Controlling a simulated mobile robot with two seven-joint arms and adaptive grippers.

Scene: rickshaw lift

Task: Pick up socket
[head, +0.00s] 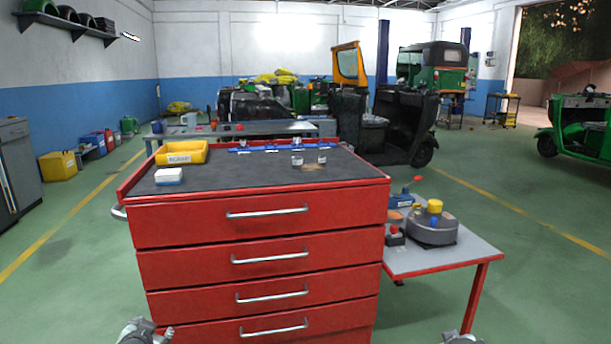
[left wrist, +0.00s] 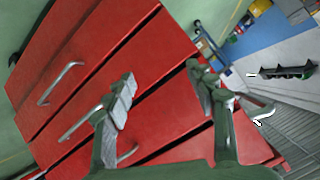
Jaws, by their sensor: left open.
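Small silver sockets (head: 297,160) and (head: 322,158) stand on the dark top of the red tool cabinet (head: 262,222). More small metal pieces (head: 297,143) sit at a blue strip (head: 270,150) along the top's back edge; they are too small to tell apart. My left gripper (head: 150,334) is at the bottom left of the head view, low in front of the cabinet and well below the sockets. The left wrist view shows its jaws (left wrist: 162,95) apart and empty, facing the red drawers. Only a bit of my right gripper (head: 460,339) shows at the bottom edge.
A yellow bin (head: 182,153) and a small white-and-blue box (head: 169,177) stand on the cabinet top's left. Drawer handles (head: 268,212) stick out in front. A low side table (head: 455,262) with a round grey device (head: 433,231) stands right. The cabinet top's middle is mostly clear.

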